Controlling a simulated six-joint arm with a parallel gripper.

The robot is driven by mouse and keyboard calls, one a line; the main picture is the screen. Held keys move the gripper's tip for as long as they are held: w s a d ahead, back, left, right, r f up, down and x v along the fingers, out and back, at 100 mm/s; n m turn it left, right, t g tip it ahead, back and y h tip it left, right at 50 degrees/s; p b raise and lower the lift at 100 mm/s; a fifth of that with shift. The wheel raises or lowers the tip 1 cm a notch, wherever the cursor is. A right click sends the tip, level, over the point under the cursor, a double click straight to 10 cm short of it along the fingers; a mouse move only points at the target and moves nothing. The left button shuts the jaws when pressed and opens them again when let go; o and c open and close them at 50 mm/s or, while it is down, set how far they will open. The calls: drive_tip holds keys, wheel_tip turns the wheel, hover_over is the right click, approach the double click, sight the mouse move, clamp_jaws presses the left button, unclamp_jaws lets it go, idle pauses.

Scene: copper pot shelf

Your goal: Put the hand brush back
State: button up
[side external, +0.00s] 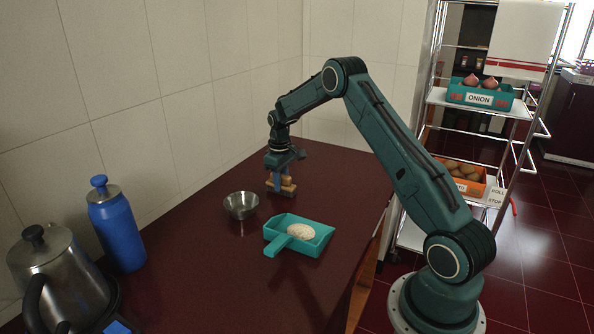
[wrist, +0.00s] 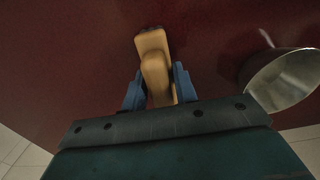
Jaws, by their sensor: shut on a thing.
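The hand brush (side external: 288,184) has a tan wooden body and is held between the fingers of my gripper (side external: 279,182), at the far part of the dark red counter. In the wrist view the brush (wrist: 153,58) points away from the gripper, with the blue fingers (wrist: 152,88) shut on either side of it. A little dark bristle shows at its far end. I cannot tell whether the brush touches the counter.
A metal bowl (side external: 241,205) stands left of the gripper and also shows in the wrist view (wrist: 284,80). A blue bottle (side external: 117,230) and a steel kettle (side external: 60,275) stand at the near left. A tiled wall runs behind. A wire shelf with crates (side external: 480,95) stands right.

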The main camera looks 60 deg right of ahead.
drive_tip(key=shift+f, duration=0.1)
drive_tip(key=o, duration=1)
wheel_tip(320, 180, up, 12)
drive_tip(key=shift+r, duration=0.15)
idle(0.6)
